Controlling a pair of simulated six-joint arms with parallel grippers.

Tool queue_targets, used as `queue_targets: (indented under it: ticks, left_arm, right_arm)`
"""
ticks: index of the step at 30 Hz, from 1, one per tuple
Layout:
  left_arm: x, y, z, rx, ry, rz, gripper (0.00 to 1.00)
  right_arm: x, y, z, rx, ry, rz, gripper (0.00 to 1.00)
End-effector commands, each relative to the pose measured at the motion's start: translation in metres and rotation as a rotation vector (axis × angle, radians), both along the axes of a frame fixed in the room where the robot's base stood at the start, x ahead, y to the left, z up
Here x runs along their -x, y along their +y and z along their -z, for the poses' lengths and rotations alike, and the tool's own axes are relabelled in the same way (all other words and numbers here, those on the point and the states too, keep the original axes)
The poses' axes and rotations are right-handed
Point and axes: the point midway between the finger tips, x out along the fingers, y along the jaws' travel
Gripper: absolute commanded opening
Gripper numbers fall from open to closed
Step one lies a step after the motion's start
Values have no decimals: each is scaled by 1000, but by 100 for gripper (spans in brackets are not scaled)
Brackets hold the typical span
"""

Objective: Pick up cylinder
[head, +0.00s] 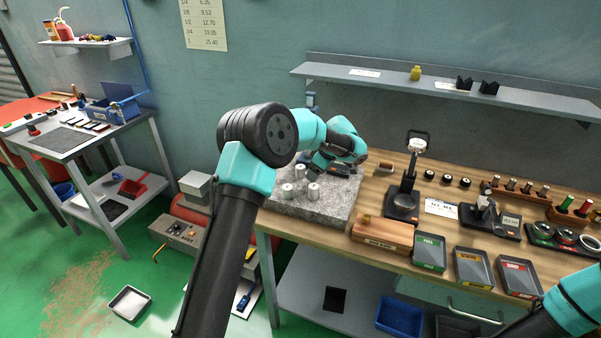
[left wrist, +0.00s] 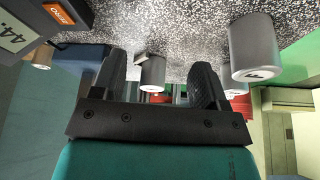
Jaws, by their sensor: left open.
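Several short silver-grey cylinders stand upright on the speckled granite plate (head: 327,207): a left one (head: 287,190), a right front one (head: 313,191) and a rear one (head: 301,170). My left gripper (head: 319,168) is low over the plate, just behind and right of them, partly hidden by its own wrist. In the left wrist view, its two dark fingers (left wrist: 160,68) are apart. One cylinder (left wrist: 152,72) appears in the gap between them, farther off; contact is not seen. A larger-looking cylinder with a marked end (left wrist: 252,50) is outside the right finger. My right gripper is out of view.
A gauge with an orange button (left wrist: 60,12) is close by the left finger in the wrist view. A wooden block (head: 382,234), a dial stand (head: 402,203) and coloured bins (head: 429,252) are right of the plate. A shelf (head: 440,88) runs above the bench.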

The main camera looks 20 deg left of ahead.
Motion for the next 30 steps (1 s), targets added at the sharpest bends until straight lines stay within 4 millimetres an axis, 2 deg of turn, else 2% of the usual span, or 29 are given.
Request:
queue_targets:
  ticks: [4,17,27,30]
  left_arm:
    - [-2,15,0,0,-1,-1,67]
    - [-3,20,0,0,-1,0,67]
    - [-8,63,0,1,-1,-2,67]
    - [-8,65,10,1,2,1,67]
  right_arm:
    - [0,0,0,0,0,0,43]
    - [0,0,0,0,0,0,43]
    - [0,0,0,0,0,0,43]
    - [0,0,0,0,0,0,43]
